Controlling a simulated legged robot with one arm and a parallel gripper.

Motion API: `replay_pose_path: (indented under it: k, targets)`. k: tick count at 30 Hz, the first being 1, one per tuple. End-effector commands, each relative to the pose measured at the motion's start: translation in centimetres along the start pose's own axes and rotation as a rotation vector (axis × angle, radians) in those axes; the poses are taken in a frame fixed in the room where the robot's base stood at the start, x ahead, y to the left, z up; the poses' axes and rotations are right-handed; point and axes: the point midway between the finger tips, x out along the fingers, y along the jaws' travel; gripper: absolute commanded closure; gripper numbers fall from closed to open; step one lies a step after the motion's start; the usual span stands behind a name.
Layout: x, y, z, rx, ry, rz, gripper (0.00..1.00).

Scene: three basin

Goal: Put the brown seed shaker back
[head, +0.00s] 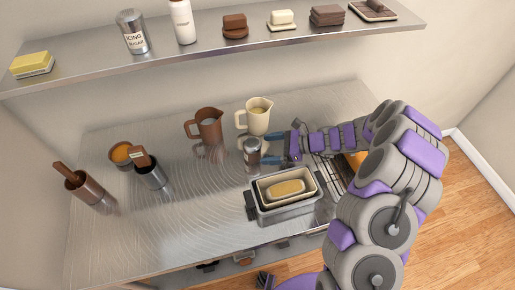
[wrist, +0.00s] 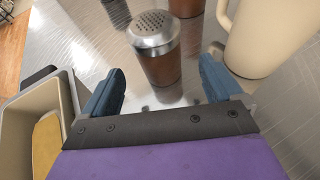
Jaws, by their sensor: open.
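The brown seed shaker (wrist: 160,68), with a brown body and a perforated metal lid, stands upright on the steel table (head: 165,225). It also shows in the head view (head: 252,152), just left of my gripper (head: 272,148). In the wrist view my gripper (wrist: 160,88) is open, and the shaker stands ahead of and between its two blue fingers, with visible gaps at both sides. I cannot tell whether the fingertips reach around it. A steel shelf (head: 190,53) above the table holds an icing sugar shaker (head: 133,33) and a white bottle (head: 182,22).
A brown jug (head: 209,127) and a cream jug (head: 258,117) stand behind the shaker. Brown and dark cups (head: 88,190) and an orange bowl (head: 122,153) stand left. The table's front left is clear.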

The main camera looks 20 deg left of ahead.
Motion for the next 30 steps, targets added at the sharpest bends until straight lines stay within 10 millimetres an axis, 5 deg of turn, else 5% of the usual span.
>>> replay_pose_path:
  k: [7,20,26,30]
  targets:
    - [-4.2,0.0,-0.1,0.001,-0.001,-0.005,0.07]
    - [-4.5,0.1,0.2,-0.007,0.005,0.004,0.07]
    - [-5.6,2.3,4.2,-0.142,0.026,0.068,0.07]
    - [-6.7,5.9,8.1,-0.308,0.068,0.157,0.07]
